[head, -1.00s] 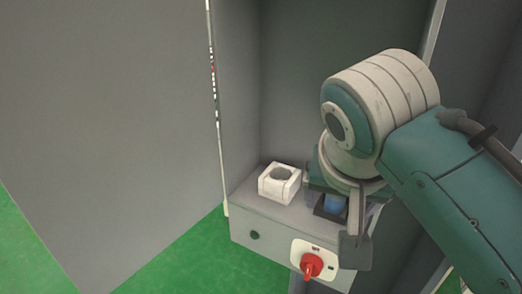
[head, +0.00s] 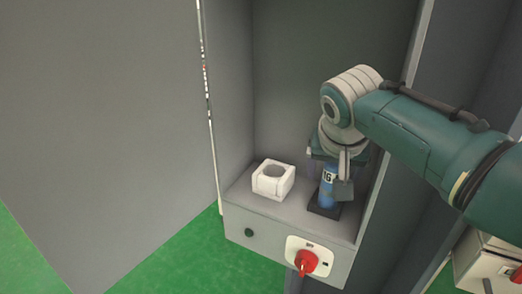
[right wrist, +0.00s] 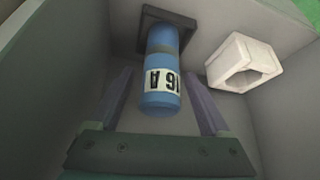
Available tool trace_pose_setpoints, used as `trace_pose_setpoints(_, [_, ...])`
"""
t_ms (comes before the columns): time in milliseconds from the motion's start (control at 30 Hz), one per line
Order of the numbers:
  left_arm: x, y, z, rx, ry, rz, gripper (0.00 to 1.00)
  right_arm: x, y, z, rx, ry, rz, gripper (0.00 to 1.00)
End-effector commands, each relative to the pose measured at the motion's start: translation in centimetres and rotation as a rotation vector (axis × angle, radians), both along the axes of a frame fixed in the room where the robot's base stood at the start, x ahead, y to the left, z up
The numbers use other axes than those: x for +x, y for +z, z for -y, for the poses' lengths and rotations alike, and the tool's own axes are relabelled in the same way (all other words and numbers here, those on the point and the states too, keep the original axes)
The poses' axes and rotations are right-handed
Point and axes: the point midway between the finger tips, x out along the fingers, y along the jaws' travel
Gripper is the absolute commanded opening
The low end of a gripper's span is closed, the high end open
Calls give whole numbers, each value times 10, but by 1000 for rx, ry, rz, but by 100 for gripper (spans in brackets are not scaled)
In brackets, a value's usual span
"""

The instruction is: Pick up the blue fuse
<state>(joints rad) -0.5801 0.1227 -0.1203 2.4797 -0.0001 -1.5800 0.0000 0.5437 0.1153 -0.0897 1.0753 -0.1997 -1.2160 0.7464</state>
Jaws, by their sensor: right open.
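The blue fuse (head: 327,192) stands upright in a dark square base (head: 323,211) on the cabinet shelf in the head view. It bears a white label reading 16 A. In the right wrist view the fuse (right wrist: 163,72) lies between the two spread fingers of my right gripper (right wrist: 165,100). My right gripper (head: 335,178) is open at the fuse's upper part in the head view, with one finger covering part of it. I cannot tell whether a finger touches it. My left gripper is not in view.
A white block with a round hole (head: 273,180) stands on the shelf left of the fuse. A red rotary switch (head: 306,262) is on the front panel below. Cabinet walls enclose the sides and back.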

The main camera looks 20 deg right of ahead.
Motion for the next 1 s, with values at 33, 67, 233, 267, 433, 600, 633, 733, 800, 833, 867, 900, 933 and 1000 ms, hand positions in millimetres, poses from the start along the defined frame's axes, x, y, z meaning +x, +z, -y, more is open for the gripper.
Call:
trace_pose_setpoints(33, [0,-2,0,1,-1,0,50,1,-3,1,-1,0,-1,82])
trace_pose_setpoints(67, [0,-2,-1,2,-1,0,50,1,-3,1,-1,0,-1,82])
trace_pose_setpoints(233, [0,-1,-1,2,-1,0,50,1,-4,1,0,0,0,82])
trace_pose_setpoints(267, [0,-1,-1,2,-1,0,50,1,-3,2,0,0,0,82])
trace_pose_setpoints(433, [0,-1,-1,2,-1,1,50,1,-3,1,0,0,0,66])
trace_pose_setpoints(600, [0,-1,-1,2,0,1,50,1,-3,1,0,0,0,47])
trace_pose_setpoints(633, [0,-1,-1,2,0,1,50,1,-3,1,0,0,0,43])
trace_pose_setpoints(733, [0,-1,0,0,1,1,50,1,-3,1,0,0,0,32])
trace_pose_setpoints(800, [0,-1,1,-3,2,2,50,1,-3,1,0,0,0,24])
trace_pose_setpoints(833, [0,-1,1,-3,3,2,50,1,-3,1,0,0,0,21])
trace_pose_setpoints(867, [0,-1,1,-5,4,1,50,1,-3,1,0,0,0,17])
trace_pose_setpoints(900, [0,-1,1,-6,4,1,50,1,-3,1,0,0,0,13])
trace_pose_setpoints(933, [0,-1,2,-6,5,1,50,1,-3,1,0,0,0,10])
trace_pose_setpoints(1000, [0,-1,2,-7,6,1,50,1,-3,1,0,0,0,2])
